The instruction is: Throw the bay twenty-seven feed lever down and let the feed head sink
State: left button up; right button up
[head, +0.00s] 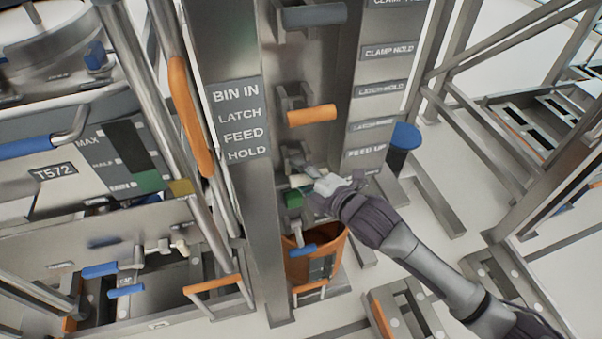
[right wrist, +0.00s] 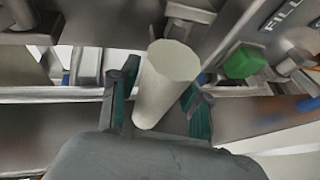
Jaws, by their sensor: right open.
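A white cylindrical handle (head: 300,181), which looks like the feed lever, sticks out of the grey column low down, level with the "FEED UP" label (head: 366,151). My right gripper (head: 318,185) is at this handle. In the right wrist view the white handle (right wrist: 167,82) stands between the two fingers of my open right gripper (right wrist: 160,84); I cannot tell whether they touch it. A green block (head: 293,199) is just below the handle and also shows in the right wrist view (right wrist: 243,62). I cannot make out the feed head. My left gripper is not in view.
An orange handle (head: 312,115) and a grey-blue handle (head: 314,15) stick out of the column above. A blue-handled lever (head: 302,250) and an orange bin (head: 332,262) are below. A machine marked T572 (head: 52,172) stands left.

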grip_shut()
dwell(0.3)
